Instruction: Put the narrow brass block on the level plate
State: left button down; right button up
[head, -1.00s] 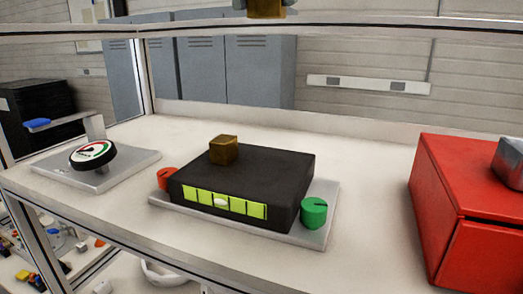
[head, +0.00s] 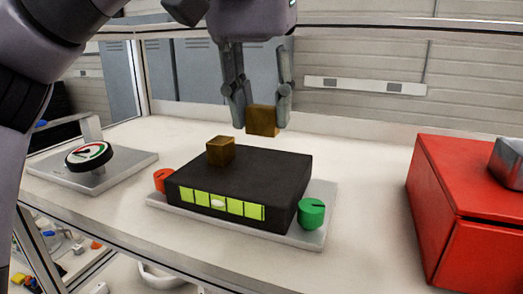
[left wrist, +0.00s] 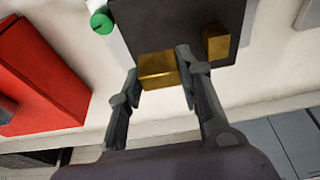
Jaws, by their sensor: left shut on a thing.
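The level plate (head: 270,165) is a black slab with a yellow-green level strip (head: 235,206) on its front; the white bubble sits near the strip's middle. One brass block (head: 221,151) stands on the plate's left part, and it shows in the left wrist view (left wrist: 216,42). My left gripper (head: 262,110) points down, shut on another brass block (head: 263,121). This block is above the plate's back part, apparently not touching it; the left wrist view shows it between the fingertips (left wrist: 157,72). My right gripper is out of view.
A red knob (head: 161,180) and a green knob (head: 311,213) flank the plate on its grey base (head: 317,238). A red box (head: 460,200) with a grey metal piece (head: 508,158) stands right. A round dial (head: 89,157) stands left. The plate's right part is bare.

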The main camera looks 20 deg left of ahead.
pick_arm(q)
notch_tip(320, 180, down, 2)
jog(key=shift+s+f, duration=0.15)
jog(key=shift+f, duration=2)
jog(key=c, duration=1.1)
grip_release()
jog(key=shift+f, duration=0.1)
jog(key=v, duration=1.2)
